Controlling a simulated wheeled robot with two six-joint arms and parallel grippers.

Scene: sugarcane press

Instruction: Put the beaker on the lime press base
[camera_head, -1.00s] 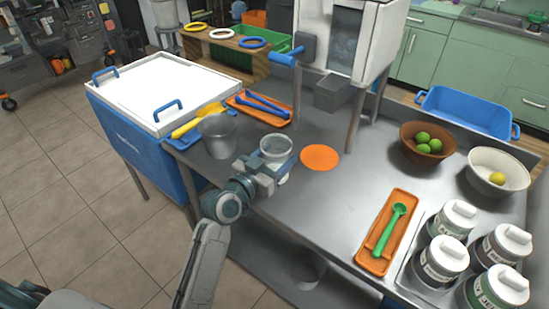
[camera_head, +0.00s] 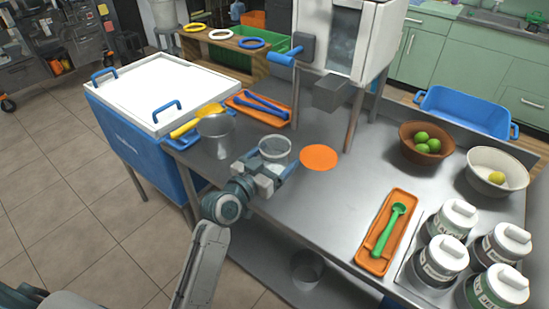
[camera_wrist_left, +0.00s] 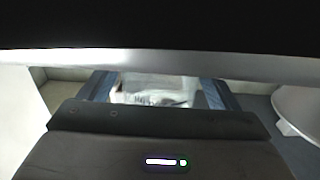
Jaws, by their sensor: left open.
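The clear beaker (camera_head: 275,148) stands upright near the front edge of the steel table. My left gripper (camera_head: 272,168) is open, with its fingers around the lower part of the beaker; part of the beaker is hidden by them. In the left wrist view the beaker (camera_wrist_left: 158,92) shows blurred between the two blue-grey fingers, mostly cut off by a dark band. A flat orange disc (camera_head: 319,158) lies on the table just right of the beaker; I cannot tell whether it is the lime press base. My right gripper is not in view.
The white press (camera_head: 335,40) rises behind. An orange tray (camera_head: 370,262), jars (camera_head: 440,260) and bowls (camera_head: 427,150) occupy the right. The table's middle is clear.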

